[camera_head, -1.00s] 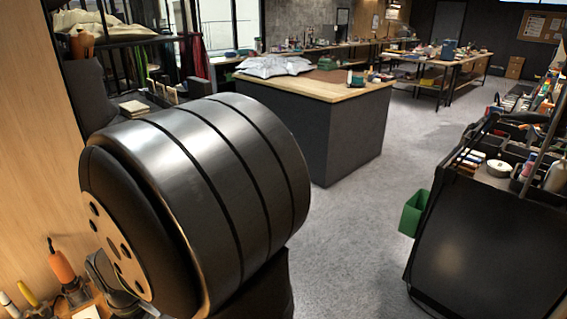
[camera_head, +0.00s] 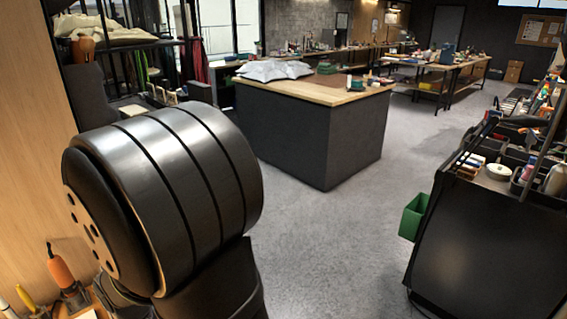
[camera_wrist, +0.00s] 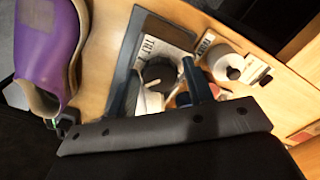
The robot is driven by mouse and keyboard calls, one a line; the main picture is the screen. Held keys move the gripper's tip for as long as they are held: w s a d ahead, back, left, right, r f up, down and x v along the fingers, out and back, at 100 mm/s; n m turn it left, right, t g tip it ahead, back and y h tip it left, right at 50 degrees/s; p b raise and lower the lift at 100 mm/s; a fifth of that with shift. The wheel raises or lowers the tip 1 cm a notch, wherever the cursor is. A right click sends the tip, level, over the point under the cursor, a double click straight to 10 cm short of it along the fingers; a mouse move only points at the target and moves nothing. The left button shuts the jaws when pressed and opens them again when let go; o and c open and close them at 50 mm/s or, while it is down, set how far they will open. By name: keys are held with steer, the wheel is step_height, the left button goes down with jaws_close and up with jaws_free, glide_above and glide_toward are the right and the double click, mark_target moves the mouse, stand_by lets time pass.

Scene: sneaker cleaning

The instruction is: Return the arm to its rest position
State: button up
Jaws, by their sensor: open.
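My gripper (camera_wrist: 160,78) shows in the wrist view, with two dark fingers apart and nothing between them that I can see held. It hangs over a wooden bench top (camera_wrist: 98,58). A purple sneaker (camera_wrist: 45,40) with a tan edge lies at the upper left of that view, apart from the fingers. In the head view a large black joint of my arm fills the left foreground. My gripper is hidden there.
Beyond the fingers is a labelled tray (camera_wrist: 172,33) with a round dark item. A white roll (camera_wrist: 226,67) is to its right. In the head view, an island bench (camera_head: 318,135), a dark cart (camera_head: 480,240) and a green bin (camera_head: 414,216) stand around open grey floor.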

steer(key=shift+r+n, duration=0.1)
steer(key=shift+n, duration=0.8)
steer(key=shift+m, duration=0.4)
